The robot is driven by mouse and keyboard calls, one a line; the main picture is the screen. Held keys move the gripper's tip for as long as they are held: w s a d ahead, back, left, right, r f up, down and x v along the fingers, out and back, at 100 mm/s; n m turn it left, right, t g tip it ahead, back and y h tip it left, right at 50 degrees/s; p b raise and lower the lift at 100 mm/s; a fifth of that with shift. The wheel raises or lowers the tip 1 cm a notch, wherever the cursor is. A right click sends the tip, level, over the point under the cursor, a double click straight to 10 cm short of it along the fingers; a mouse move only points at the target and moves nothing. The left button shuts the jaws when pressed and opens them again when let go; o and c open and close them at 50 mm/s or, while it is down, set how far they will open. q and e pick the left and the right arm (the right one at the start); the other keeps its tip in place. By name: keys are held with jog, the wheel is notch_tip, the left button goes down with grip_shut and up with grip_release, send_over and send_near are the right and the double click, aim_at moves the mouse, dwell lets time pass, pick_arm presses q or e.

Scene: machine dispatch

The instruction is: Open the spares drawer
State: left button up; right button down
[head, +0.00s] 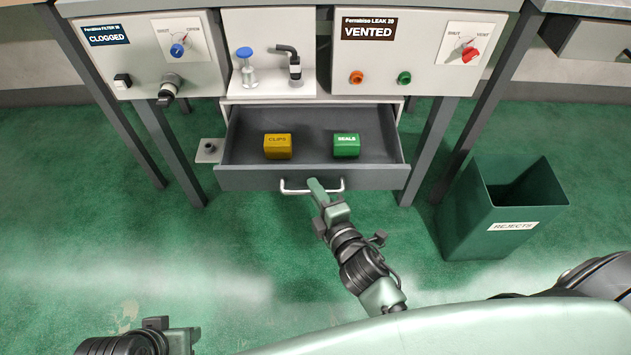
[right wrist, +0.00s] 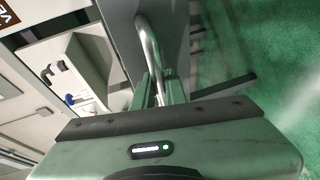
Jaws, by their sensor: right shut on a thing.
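The spares drawer (head: 240,179) is pulled out from under the bench in the head view. Inside it lie a yellow box marked CLIPS (head: 277,147) and a green box marked SEALS (head: 346,146). My right gripper (head: 315,187) is at the drawer front, shut on the silver bar handle (head: 292,190). The right wrist view shows the handle (right wrist: 151,50) running between the two fingers (right wrist: 160,88). My left gripper (head: 155,325) shows only in part at the bottom left, away from the drawer; its fingers are not clear.
A green REJECTS bin (head: 475,222) stands on the floor right of the drawer. Bench legs (head: 428,150) flank the drawer. Above it are a CLOGGED panel (head: 145,60), a VENTED panel (head: 410,60) and a white shelf with a blue-topped part (head: 246,68). The floor before the drawer is clear.

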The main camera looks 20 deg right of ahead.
pick_arm(q)
jog(key=shift+s+a, duration=0.1)
jog(key=shift+s, duration=0.25)
pick_arm(e)
jog(key=shift+s+a, duration=0.2)
jog(key=shift+s, duration=0.55)
jog(key=c, duration=1.7)
grip_release()
pick_arm(q)
jog(key=shift+w+f+p, duration=0.3)
jog(key=shift+f+p, duration=0.15)
jog(key=shift+f, duration=0.05)
pick_arm(e)
jog(key=v, duration=0.7)
jog(key=shift+s, duration=0.35)
